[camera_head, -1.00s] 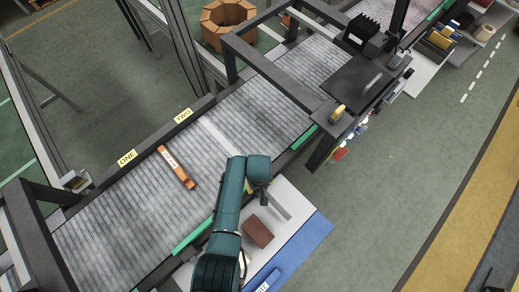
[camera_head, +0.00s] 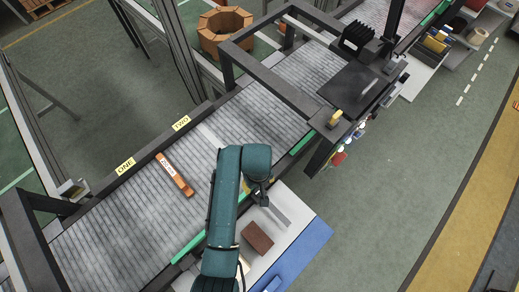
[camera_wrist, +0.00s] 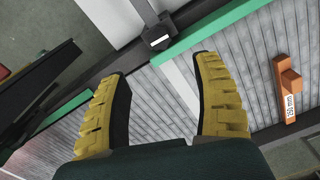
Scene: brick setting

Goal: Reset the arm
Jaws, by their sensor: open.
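My gripper (camera_wrist: 158,68) is open and empty in the wrist view, its two yellow ridged fingers spread above the grey slatted conveyor (camera_wrist: 160,112). In the head view my teal arm reaches up over the conveyor's front edge and hides most of the gripper. An orange piece with a white label (camera_head: 174,174) lies on the conveyor (camera_head: 105,225), left of my arm and apart from the gripper. The same orange piece shows at the right in the wrist view (camera_wrist: 287,88).
A reddish-brown brick (camera_head: 257,237) lies on a white and blue table (camera_head: 312,240) right of my arm. A dark frame (camera_head: 270,83) spans the conveyor farther up. Yellow signs ONE (camera_head: 125,166) and TWO (camera_head: 181,123) mark the far rail. Open floor lies to the right.

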